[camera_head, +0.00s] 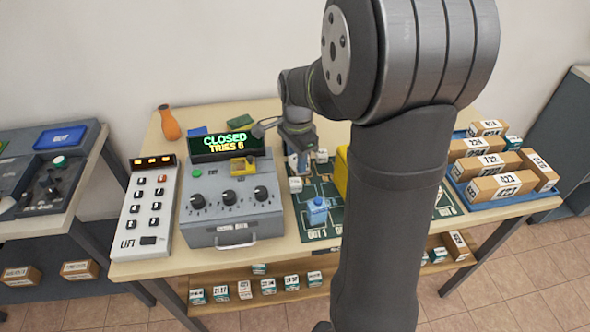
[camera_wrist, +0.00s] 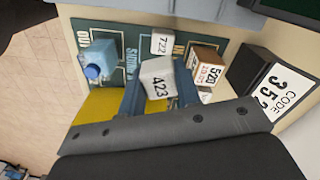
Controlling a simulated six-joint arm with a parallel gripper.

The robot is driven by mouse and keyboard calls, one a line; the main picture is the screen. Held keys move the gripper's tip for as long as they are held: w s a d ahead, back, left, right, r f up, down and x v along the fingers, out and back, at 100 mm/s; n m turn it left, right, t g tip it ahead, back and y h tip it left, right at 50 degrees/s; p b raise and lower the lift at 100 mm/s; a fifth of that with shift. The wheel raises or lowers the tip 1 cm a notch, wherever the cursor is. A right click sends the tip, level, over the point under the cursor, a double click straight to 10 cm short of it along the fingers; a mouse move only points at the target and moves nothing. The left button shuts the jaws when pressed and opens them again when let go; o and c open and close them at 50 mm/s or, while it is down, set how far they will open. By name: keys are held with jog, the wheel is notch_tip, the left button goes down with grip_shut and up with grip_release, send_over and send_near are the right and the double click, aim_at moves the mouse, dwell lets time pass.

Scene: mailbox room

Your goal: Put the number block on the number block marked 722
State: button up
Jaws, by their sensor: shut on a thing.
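My gripper (camera_wrist: 158,90) is shut on a white number block (camera_wrist: 158,78) marked 423, held between its two blue-grey fingers. The white number block marked 722 (camera_wrist: 161,43) lies on the green board just above the held block in the wrist view; the two look apart, but the height between them is hard to judge. In the head view a small white block (camera_head: 295,185), which appears to be 722, sits at the board's left side. There my gripper (camera_head: 298,150) is over the board's back left, and the held block is hard to make out.
Beside the held block stand a brown-and-white block marked 520 (camera_wrist: 207,62) and another white block (camera_head: 322,156). A grey dial box (camera_head: 232,205) is to the left.

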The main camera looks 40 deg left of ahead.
aim_at(295, 170)
jog(key=shift+s+a+f, duration=0.1)
jog(key=shift+a+f, duration=0.15)
jog(key=shift+f, duration=1.9)
jog(key=shift+f, duration=0.1)
jog(key=o, duration=0.9)
jog(key=shift+o, duration=0.2)
notch_tip(295, 170, up, 12)
jog(key=shift+r, duration=0.15)
